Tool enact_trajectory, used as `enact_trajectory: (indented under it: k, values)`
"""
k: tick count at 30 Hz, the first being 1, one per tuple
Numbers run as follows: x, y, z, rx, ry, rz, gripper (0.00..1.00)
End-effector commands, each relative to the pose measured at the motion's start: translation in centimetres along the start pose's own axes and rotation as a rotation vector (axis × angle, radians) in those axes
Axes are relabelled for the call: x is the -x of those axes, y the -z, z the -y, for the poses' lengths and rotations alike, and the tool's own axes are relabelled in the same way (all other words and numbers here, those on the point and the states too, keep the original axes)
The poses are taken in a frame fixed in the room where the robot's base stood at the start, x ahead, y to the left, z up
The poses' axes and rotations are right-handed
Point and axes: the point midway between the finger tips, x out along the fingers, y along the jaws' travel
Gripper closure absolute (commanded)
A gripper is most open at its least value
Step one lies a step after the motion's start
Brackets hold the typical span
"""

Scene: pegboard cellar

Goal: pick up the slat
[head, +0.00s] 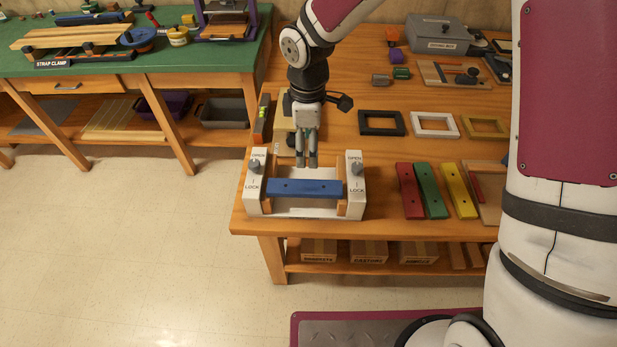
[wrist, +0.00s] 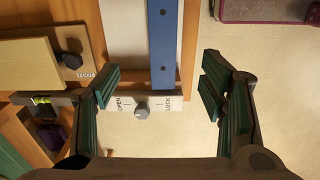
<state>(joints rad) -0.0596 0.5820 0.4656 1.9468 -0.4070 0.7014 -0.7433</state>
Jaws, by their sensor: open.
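A blue slat (head: 304,188) with two dark holes lies across a white fixture (head: 262,203) at the table's front left corner. Its ends sit at wooden cheeks beside two white end blocks, each with a grey knob and OPEN and LOCK marks. The left knob (head: 255,168) and right knob (head: 357,168) show; I cannot tell their settings for sure. My gripper (head: 307,164) is open and empty, pointing down above the fixture. In the wrist view the slat (wrist: 163,45) and one knob (wrist: 141,113) appear between the spread fingers (wrist: 158,86), apart from them.
Red (head: 409,190), green (head: 431,190) and yellow (head: 459,190) slats lie to the right of the fixture. Black (head: 381,133), white (head: 412,124) and yellow (head: 485,118) frames lie behind them. A grey box (head: 445,45) stands farther back. Floor is clear at left.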

Motion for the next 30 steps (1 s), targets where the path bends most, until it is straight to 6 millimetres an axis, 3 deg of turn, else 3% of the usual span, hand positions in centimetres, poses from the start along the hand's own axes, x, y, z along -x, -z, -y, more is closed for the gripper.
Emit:
enact_trajectory:
  k: [5, 15, 23, 30]
  values:
    - [-1.7, 0.6, 0.1, 0.023, 0.010, -0.007, 0.35]
    - [-7.7, 0.6, 0.1, 0.021, 0.010, -0.006, 0.35]
    - [-9.5, 0.6, 0.2, 0.020, 0.009, -0.006, 0.35]
    - [-12.7, 1.1, 0.6, 0.020, 0.010, -0.005, 0.35]
